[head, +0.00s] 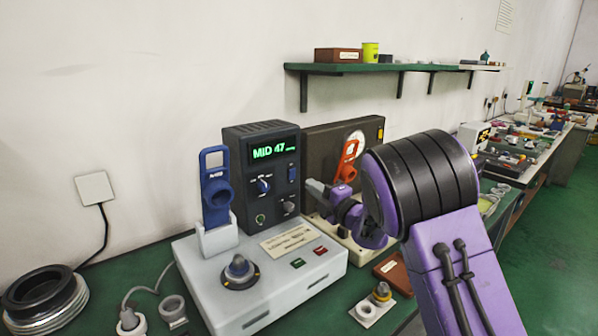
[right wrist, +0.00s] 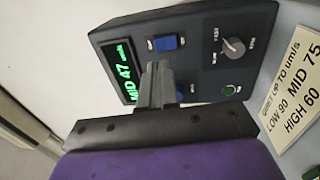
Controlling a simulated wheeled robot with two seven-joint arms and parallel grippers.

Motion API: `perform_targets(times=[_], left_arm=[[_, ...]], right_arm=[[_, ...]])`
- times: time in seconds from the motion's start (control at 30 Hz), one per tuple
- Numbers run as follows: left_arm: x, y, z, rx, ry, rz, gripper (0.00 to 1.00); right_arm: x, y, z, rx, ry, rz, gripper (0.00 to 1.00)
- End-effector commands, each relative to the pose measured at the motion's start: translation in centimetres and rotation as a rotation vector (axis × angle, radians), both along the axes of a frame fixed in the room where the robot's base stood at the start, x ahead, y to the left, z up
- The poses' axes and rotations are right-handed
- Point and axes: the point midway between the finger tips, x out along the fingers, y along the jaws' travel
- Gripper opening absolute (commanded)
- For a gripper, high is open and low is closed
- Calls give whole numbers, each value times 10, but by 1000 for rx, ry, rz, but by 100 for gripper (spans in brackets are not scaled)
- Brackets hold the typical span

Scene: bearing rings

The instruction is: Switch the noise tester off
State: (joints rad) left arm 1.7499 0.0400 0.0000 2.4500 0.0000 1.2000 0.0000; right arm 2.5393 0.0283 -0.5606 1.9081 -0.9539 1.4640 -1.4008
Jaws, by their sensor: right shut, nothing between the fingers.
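The noise tester (head: 262,205) is a dark upright box behind a pale grey base (head: 255,290). Its green display (head: 275,152) is lit and reads MID 47. A blue switch (head: 292,174) sits on its right side; it also shows in the right wrist view (right wrist: 166,43). A grey knob (right wrist: 233,45) and a green round button (right wrist: 230,90) are on the same face. A blue knob (head: 264,186) is partly hidden by my fingers in the right wrist view. My right gripper (head: 314,187) is shut and empty, just right of the box; contact cannot be told. My left gripper is not in view.
Red (head: 320,250) and green (head: 297,263) buttons and a limits card (right wrist: 293,95) are near the box. A second device (head: 320,140) with an orange handle stands behind my right gripper. Black rings (head: 45,295) lie left.

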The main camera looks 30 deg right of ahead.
Motion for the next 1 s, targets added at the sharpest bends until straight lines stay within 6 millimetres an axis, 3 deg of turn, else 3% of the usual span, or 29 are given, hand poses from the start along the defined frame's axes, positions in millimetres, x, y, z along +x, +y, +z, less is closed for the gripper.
perform_targets(times=[0.2, 0.33, 0.77, 0.93, 1.0], left_arm=[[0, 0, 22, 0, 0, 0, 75], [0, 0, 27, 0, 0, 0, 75], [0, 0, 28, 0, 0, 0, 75], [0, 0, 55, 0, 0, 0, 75], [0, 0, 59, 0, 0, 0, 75]], right_arm=[[43, 3, 9, 1, 0, 0, 0], [59, 4, 9, 1, 0, -1, 0], [67, 5, 8, 0, 1, 0, 0], [75, 7, 22, -13, 95, 2, 0], [77, 7, 18, -14, 140, 2, 0]])
